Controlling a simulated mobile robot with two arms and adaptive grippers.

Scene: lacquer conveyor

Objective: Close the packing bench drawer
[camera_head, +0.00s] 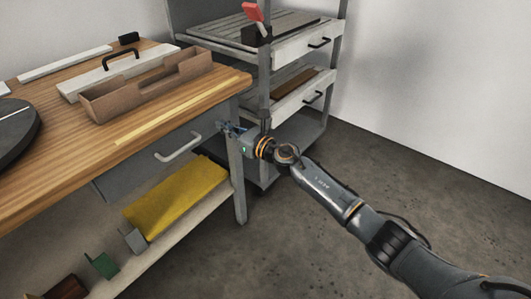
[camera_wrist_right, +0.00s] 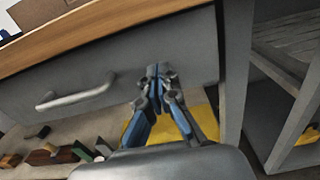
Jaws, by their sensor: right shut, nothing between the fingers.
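The packing bench drawer has a grey front (camera_head: 135,172) under the wooden top, with a light bar handle (camera_head: 180,147). The front looks close beneath the bench edge; I cannot tell whether a small gap remains. My right gripper (camera_head: 222,127) is shut and empty at the right end of the drawer front, right of the handle. In the right wrist view the shut fingertips (camera_wrist_right: 158,72) point at the drawer front (camera_wrist_right: 110,68), touching or nearly touching it, with the handle (camera_wrist_right: 76,92) to their left. My left gripper is not in view.
The wooden bench top (camera_head: 60,160) holds a brown open box (camera_head: 150,88) and a white toolbox-like case with black handle. A yellow item (camera_head: 175,197) lies on the lower shelf. A grey rack (camera_head: 280,55) with drawers stands behind; floor on the right is clear.

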